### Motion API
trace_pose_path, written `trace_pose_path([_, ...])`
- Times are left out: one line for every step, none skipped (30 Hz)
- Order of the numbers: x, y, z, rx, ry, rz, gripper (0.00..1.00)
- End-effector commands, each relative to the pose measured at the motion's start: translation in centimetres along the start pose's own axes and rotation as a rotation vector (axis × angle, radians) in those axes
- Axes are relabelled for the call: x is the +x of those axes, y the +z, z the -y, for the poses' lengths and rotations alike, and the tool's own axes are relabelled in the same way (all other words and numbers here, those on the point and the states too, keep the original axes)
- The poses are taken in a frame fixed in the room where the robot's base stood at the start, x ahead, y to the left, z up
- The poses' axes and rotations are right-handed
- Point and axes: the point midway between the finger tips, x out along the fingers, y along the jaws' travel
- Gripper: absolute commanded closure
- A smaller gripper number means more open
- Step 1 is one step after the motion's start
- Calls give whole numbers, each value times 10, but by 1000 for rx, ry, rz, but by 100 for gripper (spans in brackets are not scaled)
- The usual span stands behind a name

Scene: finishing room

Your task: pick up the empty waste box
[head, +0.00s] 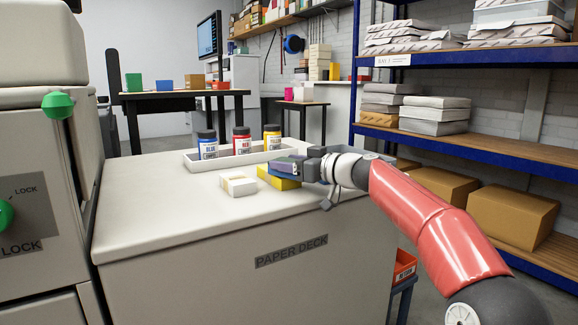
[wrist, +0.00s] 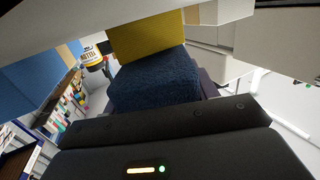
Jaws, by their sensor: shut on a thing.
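My gripper (head: 300,168) is at the right rear of the paper deck top, reaching in from the right. It is shut on a dark blue-grey block (head: 287,163), low over the deck. In the wrist view a dark blue, rough-textured block (wrist: 155,82) lies right in front of my gripper. Whether this block is the waste box, I cannot tell. A yellow block (head: 283,182) is just below and beside the dark one; it also shows beyond it in the wrist view (wrist: 148,35). The contact between the two blocks is hidden.
The paper deck (head: 150,195) has free room at its left and front. A small white packet (head: 238,184) lies left of the blocks. A white tray (head: 200,163) with blue, red and yellow bottles stands behind. A blue-framed shelf (head: 450,58) is at right.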

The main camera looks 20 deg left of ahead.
Motion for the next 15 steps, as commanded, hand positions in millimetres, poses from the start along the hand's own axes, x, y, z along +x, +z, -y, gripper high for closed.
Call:
trace_pose_path([0, 0, 0, 0, 0, 0, 63])
trace_pose_path([0, 0, 0, 0, 0, 0, 63])
trace_pose_path([0, 1, 0, 0, 0, 0, 63])
trace_pose_path([0, 2, 0, 0, 0, 0, 63])
trace_pose_path([0, 3, 0, 0, 0, 0, 63])
trace_pose_path([0, 4, 0, 1, 0, 0, 63])
trace_pose_path([0, 4, 0, 1, 0, 0, 63])
trace_pose_path([0, 5, 0, 1, 0, 0, 63])
trace_pose_path([0, 6, 0, 1, -1, -1, 63])
trace_pose_path([0, 7, 0, 1, -1, -1, 63])
trace_pose_path([0, 7, 0, 1, -1, -1, 63])
trace_pose_path([0, 8, 0, 1, -1, -1, 63])
trace_pose_path([0, 7, 0, 1, -1, -1, 39])
trace_pose_path([0, 6, 0, 1, -1, -1, 35])
trace_pose_path([0, 6, 0, 1, -1, 0, 30])
